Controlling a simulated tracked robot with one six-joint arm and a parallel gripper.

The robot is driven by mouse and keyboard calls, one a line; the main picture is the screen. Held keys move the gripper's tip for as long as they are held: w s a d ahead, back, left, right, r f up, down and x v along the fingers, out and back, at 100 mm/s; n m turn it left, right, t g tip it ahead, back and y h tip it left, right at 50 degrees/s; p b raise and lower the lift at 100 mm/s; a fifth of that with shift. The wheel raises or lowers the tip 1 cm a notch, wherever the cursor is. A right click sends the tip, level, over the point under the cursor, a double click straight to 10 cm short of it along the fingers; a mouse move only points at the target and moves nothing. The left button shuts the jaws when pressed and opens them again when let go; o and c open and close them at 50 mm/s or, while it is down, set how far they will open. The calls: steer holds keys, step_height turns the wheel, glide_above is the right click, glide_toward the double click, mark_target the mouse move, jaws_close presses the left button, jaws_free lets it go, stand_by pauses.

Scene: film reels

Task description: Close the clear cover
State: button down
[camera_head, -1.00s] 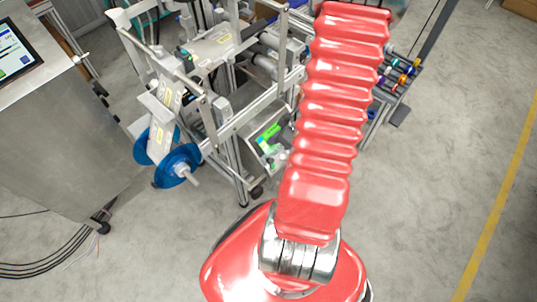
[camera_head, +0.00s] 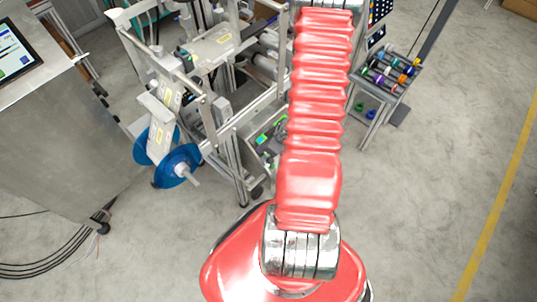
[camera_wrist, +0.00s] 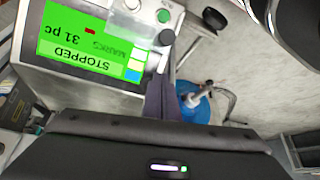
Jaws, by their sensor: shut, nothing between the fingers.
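In the wrist view a see-through, pale shape that looks like the clear cover (camera_wrist: 128,20) is at the top edge, over the upper part of a control panel. It is cut off by the frame, and I cannot tell how far it is open. Beside it are a green button (camera_wrist: 163,16) and a black knob (camera_wrist: 166,38). The panel's green screen (camera_wrist: 92,42) reads STOPPED, 31 pc. My gripper (camera_wrist: 163,82) is shut and empty, its dark fingers near the panel's edge, below the knob; contact is unclear. In the head view my arm hides the gripper and the cover.
The metal machine frame (camera_head: 222,120) stands left of my arm, with blue reels (camera_head: 178,166) low on it. A rack with coloured rolls (camera_head: 390,70) stands to the right. A metal cabinet (camera_head: 50,135) is at the far left. The floor at right is clear.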

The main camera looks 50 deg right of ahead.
mark_target(264, 158)
steer(key=shift+s+d+f, duration=0.25)
steer(key=shift+s+f, duration=0.4)
steer(key=shift+s, duration=0.05)
steer(key=shift+s+d+f, duration=0.2)
steer(key=shift+s+f, duration=0.45)
steer(key=shift+s, duration=0.05)
